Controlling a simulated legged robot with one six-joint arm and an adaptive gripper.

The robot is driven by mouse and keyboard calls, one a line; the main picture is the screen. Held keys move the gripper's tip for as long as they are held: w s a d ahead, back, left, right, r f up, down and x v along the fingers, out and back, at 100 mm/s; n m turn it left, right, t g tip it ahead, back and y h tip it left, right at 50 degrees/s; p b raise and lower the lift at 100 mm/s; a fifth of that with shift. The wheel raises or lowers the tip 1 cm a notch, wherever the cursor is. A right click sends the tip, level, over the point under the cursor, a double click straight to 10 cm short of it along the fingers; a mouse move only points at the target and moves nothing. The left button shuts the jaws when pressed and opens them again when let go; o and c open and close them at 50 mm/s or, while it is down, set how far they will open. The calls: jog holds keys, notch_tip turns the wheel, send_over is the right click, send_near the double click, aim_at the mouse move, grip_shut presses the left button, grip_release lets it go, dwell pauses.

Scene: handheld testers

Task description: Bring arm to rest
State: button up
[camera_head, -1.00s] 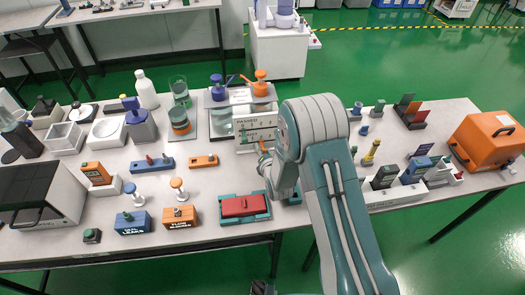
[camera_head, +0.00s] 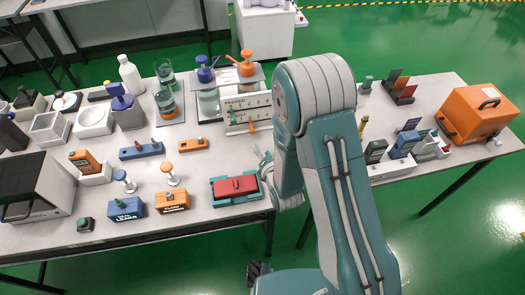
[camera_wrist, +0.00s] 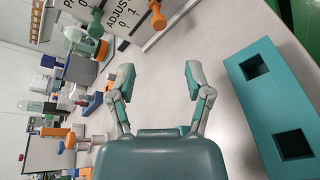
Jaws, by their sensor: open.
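My gripper (camera_wrist: 157,82) is open in the wrist view, with its two fingers apart and nothing between them. In the head view my gripper (camera_head: 268,168) shows at the left of my arm, partly hidden by it, just right of a red block (camera_head: 235,187) in a teal tray (camera_head: 214,200). My arm is bent, with its large joint high over the table's middle. A white board marked PASSED (camera_head: 246,112) stands behind the gripper. An orange peg (camera_wrist: 158,15) shows ahead of the fingers in the wrist view.
The table (camera_head: 110,225) is crowded on the left with bottles, trays and labelled blocks. An orange case (camera_head: 470,118) stands at the right end, with small testers (camera_head: 405,145) beside it. A teal block with two square holes (camera_wrist: 262,105) is close at the right in the wrist view.

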dwell(0.5)
jog(key=s+d+r+m+g+h, duration=0.1)
jog(key=d+r+m+g+h, duration=0.1)
jog(key=d+r+m, duration=0.5)
jog(key=d+r+m+g+h, duration=0.2)
jog(key=d+r+m, duration=0.1)
jog(key=r+m, duration=0.6)
jog(key=s+d+r+m+g, duration=0.1)
jog(key=s+d+r+m, duration=0.2)
jog(key=s, duration=0.4)
jog(key=s+d+r+m+g+h, duration=0.1)
jog(key=s+d+r+m, duration=0.2)
jog(key=s+r+m, duration=0.2)
jog(key=s+d+r+m+g, duration=0.2)
jog(key=s+r+m, duration=0.2)
jog(key=s+m, duration=0.3)
jog(key=s, duration=0.3)
jog(key=shift+d+h, duration=0.3)
jog(key=shift+d, duration=0.1)
jog(key=shift+w, duration=0.1)
dwell(0.4)
